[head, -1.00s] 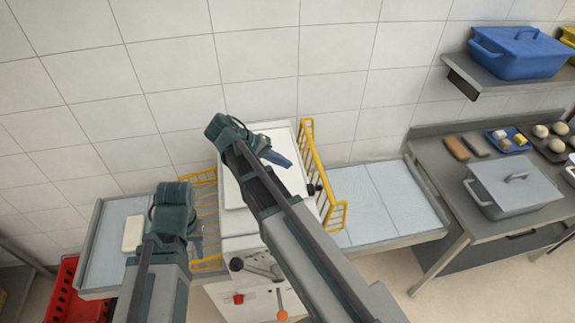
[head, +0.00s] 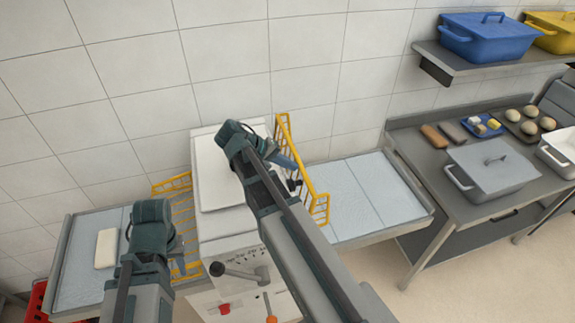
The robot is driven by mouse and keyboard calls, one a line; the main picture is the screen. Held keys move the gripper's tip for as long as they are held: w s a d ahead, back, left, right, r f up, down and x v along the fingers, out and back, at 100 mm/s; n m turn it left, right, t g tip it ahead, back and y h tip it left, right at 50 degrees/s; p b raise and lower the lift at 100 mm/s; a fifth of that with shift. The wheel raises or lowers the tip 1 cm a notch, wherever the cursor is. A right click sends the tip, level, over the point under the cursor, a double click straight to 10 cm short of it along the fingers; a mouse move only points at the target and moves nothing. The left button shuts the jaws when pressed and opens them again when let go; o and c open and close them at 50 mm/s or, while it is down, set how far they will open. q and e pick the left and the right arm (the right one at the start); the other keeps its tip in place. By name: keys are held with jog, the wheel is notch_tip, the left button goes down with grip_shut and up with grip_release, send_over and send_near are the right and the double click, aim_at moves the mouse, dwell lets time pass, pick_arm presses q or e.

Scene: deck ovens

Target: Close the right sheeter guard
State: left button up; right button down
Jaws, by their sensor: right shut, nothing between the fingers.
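The sheeter (head: 226,172) stands against the tiled wall with a white top. Its right guard (head: 318,205), a yellow wire frame, stands raised steeply at the right side of the body, above the inner end of the right belt table (head: 375,195). My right gripper (head: 297,172) is shut and empty, its fingers at the inner side of this guard; contact cannot be told. My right arm hides part of the sheeter's body. My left gripper (head: 177,247) is over the left side, near the yellow left guard (head: 183,212); its fingers are mostly hidden.
A pale dough block (head: 107,248) lies on the left belt table (head: 75,265). A black-knobbed lever (head: 217,269) sticks out at the sheeter's front. On the right, a grey bench (head: 440,205) carries a lidded grey container (head: 495,170). A shelf above holds a blue container (head: 497,38).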

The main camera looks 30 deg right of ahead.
jog(key=s+d+f+t+y, duration=0.1)
jog(key=s+d+f+y, duration=0.15)
jog(key=d, duration=0.55)
jog(key=s+d+f+y, duration=0.1)
jog(key=d+f+y, duration=0.3)
jog(key=d, duration=0.4)
jog(key=d+f+y+b, duration=0.2)
jog(key=f+b, duration=0.6)
jog(key=s+d+f+t+y+b, duration=0.1)
jog(key=d+f+b, duration=0.1)
jog(key=f+b, duration=0.6)
jog(key=shift+s+d+y, duration=0.25)
jog(key=shift+d+y, duration=0.1)
